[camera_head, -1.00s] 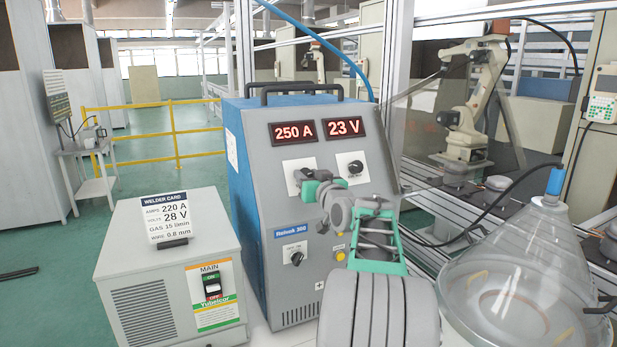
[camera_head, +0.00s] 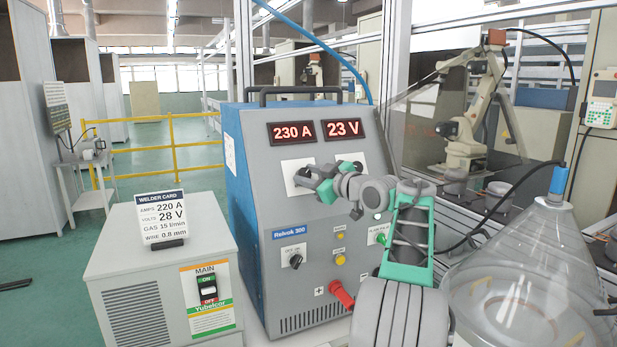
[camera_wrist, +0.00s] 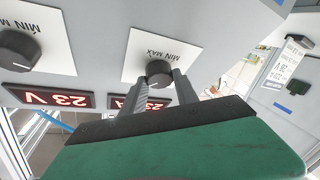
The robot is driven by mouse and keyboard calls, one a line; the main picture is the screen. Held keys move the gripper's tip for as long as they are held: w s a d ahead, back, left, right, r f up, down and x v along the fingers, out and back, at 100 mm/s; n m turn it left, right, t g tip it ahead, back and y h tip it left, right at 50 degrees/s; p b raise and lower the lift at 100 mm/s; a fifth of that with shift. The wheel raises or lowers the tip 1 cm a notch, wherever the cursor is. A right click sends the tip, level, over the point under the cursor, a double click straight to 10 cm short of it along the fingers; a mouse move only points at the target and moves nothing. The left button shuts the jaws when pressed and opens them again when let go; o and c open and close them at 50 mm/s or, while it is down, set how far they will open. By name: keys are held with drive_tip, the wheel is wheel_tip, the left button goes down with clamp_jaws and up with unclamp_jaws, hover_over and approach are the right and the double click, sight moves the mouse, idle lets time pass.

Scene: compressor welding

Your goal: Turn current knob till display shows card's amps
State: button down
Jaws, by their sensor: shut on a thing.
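The welding machine (camera_head: 262,200) has two red displays. The amps display (camera_head: 292,132) reads 230 A and the volts display (camera_head: 343,128) reads 23 V. My gripper (camera_head: 303,178) is at the left knob, under the amps display, and hides most of it in the head view. In the wrist view, the current knob (camera_wrist: 159,70) sits between my two fingers, which are shut on it. The other knob (camera_wrist: 18,52) is also in the wrist view, clear of the gripper. The welder card (camera_head: 163,218) reads 220 A, 28 V, gas 15 l/min and wire 0.8 mm.
A grey box (camera_head: 120,275) with a main switch (camera_head: 208,290) stands at the left, bearing the card. A clear cone-shaped cover (camera_head: 525,270) stands at the right. A lower knob (camera_head: 294,260) and a red connector (camera_head: 342,295) are on the machine's front.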

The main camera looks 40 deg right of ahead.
drive_tip(key=shift+n+g+y+p, duration=0.3)
drive_tip(key=shift+n+y+p, duration=0.4)
drive_tip(key=shift+n, duration=0.7)
drive_tip(key=c, duration=0.9)
unclamp_jaws()
drive_tip(key=shift+c, duration=0.2)
drive_tip(key=s+r+b, duration=0.1)
drive_tip(key=s, duration=0.6)
drive_tip(key=shift+s+d, duration=0.3)
drive_tip(key=shift+s, duration=0.1)
